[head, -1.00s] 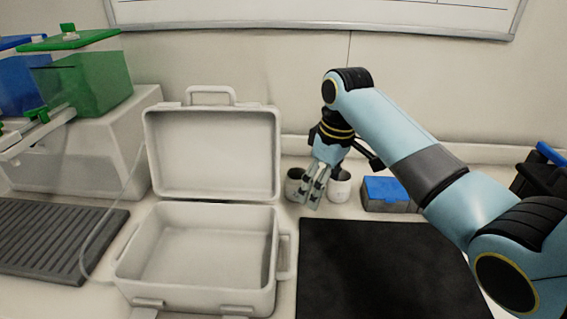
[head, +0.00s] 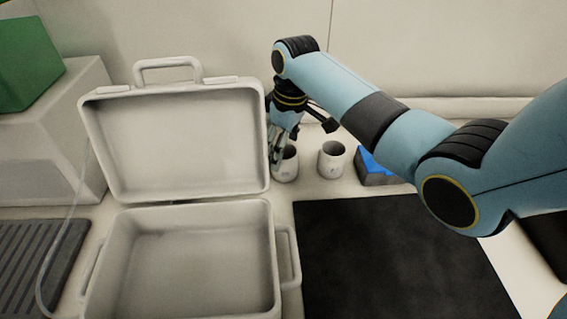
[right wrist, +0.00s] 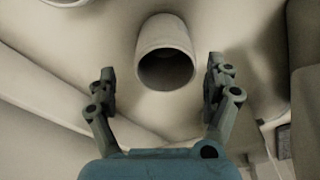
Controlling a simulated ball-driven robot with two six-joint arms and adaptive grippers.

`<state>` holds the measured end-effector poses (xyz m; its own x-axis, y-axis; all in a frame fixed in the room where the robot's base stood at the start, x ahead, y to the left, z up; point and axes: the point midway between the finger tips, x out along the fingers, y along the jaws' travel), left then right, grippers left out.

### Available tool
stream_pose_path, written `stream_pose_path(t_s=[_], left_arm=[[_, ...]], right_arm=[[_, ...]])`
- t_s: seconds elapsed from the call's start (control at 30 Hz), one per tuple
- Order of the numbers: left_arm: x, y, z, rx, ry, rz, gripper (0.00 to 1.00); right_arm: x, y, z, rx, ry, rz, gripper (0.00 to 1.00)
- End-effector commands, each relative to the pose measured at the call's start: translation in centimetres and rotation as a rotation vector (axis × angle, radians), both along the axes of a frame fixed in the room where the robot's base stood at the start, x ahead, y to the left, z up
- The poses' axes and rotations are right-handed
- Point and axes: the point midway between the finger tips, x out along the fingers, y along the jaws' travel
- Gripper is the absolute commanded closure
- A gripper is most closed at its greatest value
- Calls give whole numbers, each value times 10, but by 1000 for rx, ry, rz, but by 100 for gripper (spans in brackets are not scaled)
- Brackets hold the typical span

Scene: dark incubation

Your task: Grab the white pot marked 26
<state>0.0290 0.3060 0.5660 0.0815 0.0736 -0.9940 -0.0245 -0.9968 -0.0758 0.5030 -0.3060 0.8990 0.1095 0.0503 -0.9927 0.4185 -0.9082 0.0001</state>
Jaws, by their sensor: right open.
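Two white pots stand on the counter behind the black mat. The left pot (head: 288,169) is partly covered by my right gripper (head: 276,154). The right pot (head: 331,163) stands clear of it, with a small dark mark on its side. I cannot read a number on either pot. In the right wrist view my right gripper (right wrist: 160,76) is open and empty, with one pot (right wrist: 163,36) beyond and between its fingers, its dark mouth facing the camera. I cannot tell whether the fingers touch it. Part of another pot (right wrist: 65,2) shows at the top left edge. My left gripper is out of view.
An open white case (head: 192,206) stands left of the pots, its raised lid (head: 170,140) close to my right gripper. A blue-topped grey box (head: 374,173) sits right of the pots. The black mat (head: 390,255) in front is bare.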

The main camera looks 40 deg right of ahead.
Motion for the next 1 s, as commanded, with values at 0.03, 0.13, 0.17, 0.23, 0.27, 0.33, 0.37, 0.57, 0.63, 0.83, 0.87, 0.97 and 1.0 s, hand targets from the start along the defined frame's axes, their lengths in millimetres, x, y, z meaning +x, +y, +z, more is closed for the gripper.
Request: stream_pose_path(t_s=[0.03,0.13,0.17,0.23,0.27,0.33,0.37,0.57,0.63,0.83,0.87,0.97,1.0], left_arm=[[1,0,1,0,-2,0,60],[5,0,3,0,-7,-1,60],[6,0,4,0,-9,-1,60],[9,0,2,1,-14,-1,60],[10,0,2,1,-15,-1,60],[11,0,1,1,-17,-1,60],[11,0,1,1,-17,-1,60],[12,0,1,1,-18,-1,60],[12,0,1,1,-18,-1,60],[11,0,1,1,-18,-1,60],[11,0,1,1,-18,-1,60],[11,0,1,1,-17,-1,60],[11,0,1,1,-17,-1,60]], right_arm=[[-2,1,-6,1,4,0,15],[-6,3,-22,1,5,0,15],[-7,3,-27,1,5,0,15],[-5,4,-38,1,3,-1,15],[-5,4,-42,1,3,-1,15],[-4,4,-47,0,2,0,15],[-4,4,-49,0,1,0,15],[-4,4,-49,0,1,0,15],[-4,4,-49,0,1,0,21],[-4,4,-49,0,1,0,47],[-4,4,-49,0,1,0,51],[-4,4,-49,0,1,0,64],[-4,4,-49,0,1,0,69]])
